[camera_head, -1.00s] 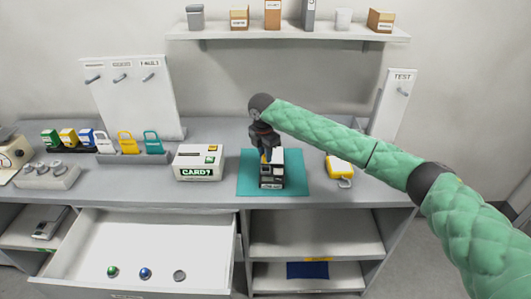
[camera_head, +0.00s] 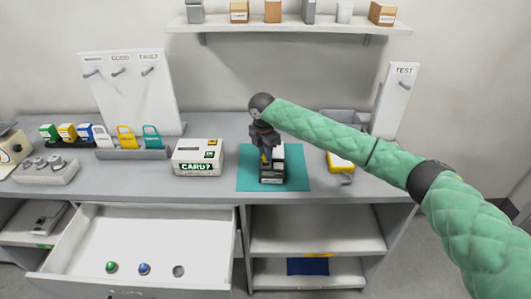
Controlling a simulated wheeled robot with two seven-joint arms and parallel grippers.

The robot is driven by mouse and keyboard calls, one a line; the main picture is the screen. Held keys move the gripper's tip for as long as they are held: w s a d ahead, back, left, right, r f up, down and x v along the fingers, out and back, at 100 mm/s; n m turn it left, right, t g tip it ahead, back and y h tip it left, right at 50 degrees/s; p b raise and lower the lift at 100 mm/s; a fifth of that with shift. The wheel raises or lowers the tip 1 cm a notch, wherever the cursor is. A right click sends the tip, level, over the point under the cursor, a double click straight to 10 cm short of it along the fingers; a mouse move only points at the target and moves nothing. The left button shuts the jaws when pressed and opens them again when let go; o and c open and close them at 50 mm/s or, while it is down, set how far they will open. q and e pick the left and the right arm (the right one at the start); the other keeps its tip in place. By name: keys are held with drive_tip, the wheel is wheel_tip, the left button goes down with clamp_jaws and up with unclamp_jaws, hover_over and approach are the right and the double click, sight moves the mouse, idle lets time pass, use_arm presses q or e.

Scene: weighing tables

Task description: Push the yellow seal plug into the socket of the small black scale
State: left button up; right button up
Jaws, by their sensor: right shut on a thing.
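The small black scale (camera_head: 272,178) stands on a teal mat (camera_head: 297,174) on the counter. My right gripper (camera_head: 265,151) points down right over the scale's left part. It is shut on the yellow seal plug (camera_head: 264,159), of which only a small yellow bit shows between the fingers. The plug is at or just above the scale's top; I cannot tell whether it is in the socket, as the gripper hides that spot. My left gripper is not in view.
A white "CARD?" box (camera_head: 198,158) stands left of the mat. An open drawer (camera_head: 150,240) below holds a green, a blue and a grey round piece. Colored locks stand in a rack (camera_head: 130,153).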

drive_tip(key=shift+p, duration=0.8)
idle(0.9)
drive_tip(key=shift+f, duration=0.95)
idle(0.4)
drive_tip(key=o, duration=1)
